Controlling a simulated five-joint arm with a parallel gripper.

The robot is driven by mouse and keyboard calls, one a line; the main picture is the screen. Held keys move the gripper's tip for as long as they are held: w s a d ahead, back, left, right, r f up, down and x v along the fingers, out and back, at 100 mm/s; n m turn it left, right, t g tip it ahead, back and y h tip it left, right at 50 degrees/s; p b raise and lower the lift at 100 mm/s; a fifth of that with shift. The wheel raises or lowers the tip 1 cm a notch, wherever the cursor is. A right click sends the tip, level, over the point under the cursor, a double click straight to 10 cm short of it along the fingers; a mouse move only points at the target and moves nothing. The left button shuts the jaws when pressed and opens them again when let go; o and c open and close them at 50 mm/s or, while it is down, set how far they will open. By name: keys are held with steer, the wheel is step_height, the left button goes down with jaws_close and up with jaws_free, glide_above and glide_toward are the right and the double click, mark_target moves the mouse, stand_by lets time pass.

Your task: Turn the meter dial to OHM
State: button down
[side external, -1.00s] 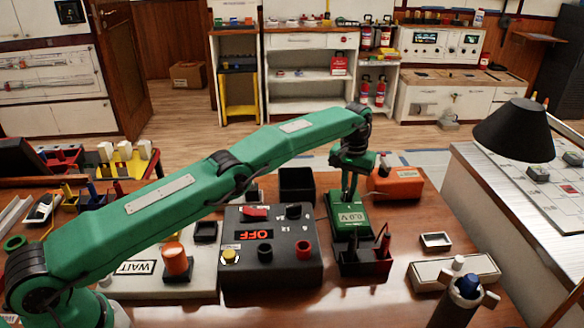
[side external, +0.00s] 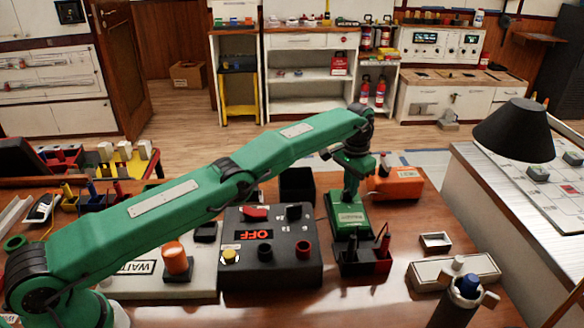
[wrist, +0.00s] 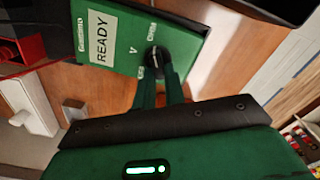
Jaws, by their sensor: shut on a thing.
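The green meter (side external: 348,218) lies on the wooden table; it also shows in the wrist view (wrist: 112,20). Its white display (wrist: 101,38) reads READY. The black round dial (wrist: 156,56) sits near the meter's edge, with small labels around it: a V, one that looks like Ohms, and one that looks like OFF. A light mark on the dial seems to face the Ohms label, but it is small. My gripper (wrist: 156,72) is shut on the dial from above, its green fingers hiding part of it. In the side view my gripper (side external: 349,198) stands over the meter.
A dark breaker box (side external: 270,275) showing OFF stands left of the meter. A black and red bin (side external: 362,262) with probes is just in front. An orange box (side external: 402,184) lies behind right, and a black open bin (side external: 297,185) behind left.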

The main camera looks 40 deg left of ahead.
steer(key=c, duration=1.5)
jaws_free()
steer(key=shift+o, duration=0.2)
steer(key=shift+n, duration=0.3)
